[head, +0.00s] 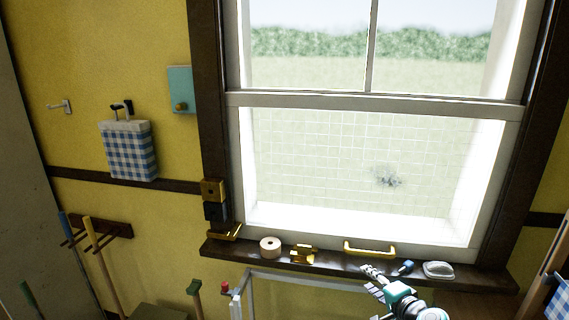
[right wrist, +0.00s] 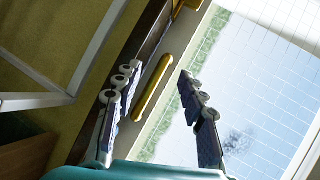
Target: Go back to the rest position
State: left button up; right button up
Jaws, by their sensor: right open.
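My right gripper (head: 371,281) reaches up from the bottom edge in the head view, in front of the dark window sill. It also shows in the right wrist view (right wrist: 158,72), with its two fingers spread wide apart and nothing held between them. Beyond the fingers in that view is a yellow bar handle (right wrist: 152,86), which appears behind the gap, not gripped. In the head view this handle (head: 369,249) is low on the window's white frame. My left gripper is in neither view.
On the sill (head: 335,268) are a tape roll (head: 270,246), brass hardware (head: 302,254), a small dark-blue item (head: 406,267) and a clear, pale-rimmed object (head: 438,270). A checked bag (head: 130,152) hangs left of the window (head: 330,160). Long-handled tools (head: 100,255) stand lower left.

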jog(key=s+a+n+g, duration=0.4)
jog(key=s+a+n, duration=0.5)
jog(key=s, duration=0.5)
jog(key=s+f+n+g+h, duration=0.2)
jog(key=s+n+h, duration=0.1)
jog(key=s, duration=1)
jog(key=shift+f+n+g+h, duration=0.25)
jog(key=shift+n+g+h, duration=0.05)
jog(key=shift+n, duration=0.3)
jog(key=shift+a, duration=0.1)
